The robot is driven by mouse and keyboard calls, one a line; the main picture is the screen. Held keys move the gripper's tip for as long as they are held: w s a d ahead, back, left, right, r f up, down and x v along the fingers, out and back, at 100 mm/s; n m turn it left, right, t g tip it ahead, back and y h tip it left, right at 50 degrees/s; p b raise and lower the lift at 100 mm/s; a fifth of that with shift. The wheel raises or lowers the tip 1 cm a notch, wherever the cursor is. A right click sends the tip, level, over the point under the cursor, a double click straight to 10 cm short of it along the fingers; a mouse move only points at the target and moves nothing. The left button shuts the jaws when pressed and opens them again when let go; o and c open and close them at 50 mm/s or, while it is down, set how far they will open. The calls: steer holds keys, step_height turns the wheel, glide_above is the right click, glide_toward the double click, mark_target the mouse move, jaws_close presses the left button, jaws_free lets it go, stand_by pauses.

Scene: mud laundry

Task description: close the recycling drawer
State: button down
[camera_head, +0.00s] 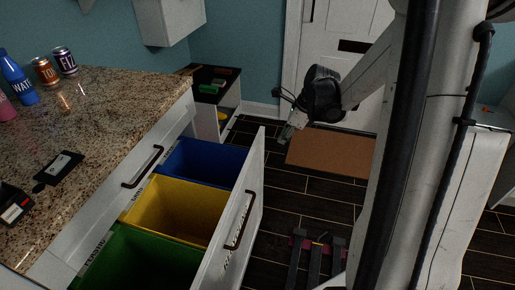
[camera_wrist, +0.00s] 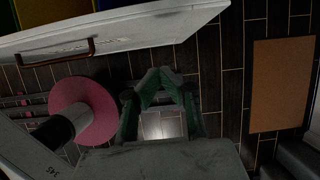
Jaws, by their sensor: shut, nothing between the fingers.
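The recycling drawer (camera_head: 251,211) is pulled out from the white cabinet under the counter. It holds a blue bin (camera_head: 205,160), a yellow bin (camera_head: 170,212) and a green bin (camera_head: 140,262). Its front has a dark handle (camera_head: 239,219), and the handle also shows in the wrist view (camera_wrist: 62,52). My gripper (camera_head: 286,134) is beyond the drawer's far end, out over the floor and apart from the drawer front. In the wrist view its fingers (camera_wrist: 158,76) are shut and empty, with the drawer front across the top left.
The granite counter (camera_head: 120,105) carries a blue bottle (camera_head: 18,80) and cans (camera_head: 45,70). A brown mat (camera_head: 331,152) lies by the white door (camera_head: 345,60). A low shelf (camera_head: 216,95) stands at the back. Dark floor is open between drawer and mat.

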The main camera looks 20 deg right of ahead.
steer(key=f, duration=0.1)
steer(key=b, duration=0.3)
glide_toward(256, 161)
step_height(256, 161, down, 4)
steer(key=s+d, duration=0.2)
steer(key=shift+w+a+f, duration=0.1)
steer(key=shift+w+a, duration=0.65)
steer(key=shift+a, duration=0.05)
steer(key=shift+w+a+f, duration=0.15)
steer(key=shift+w+a, duration=0.65)
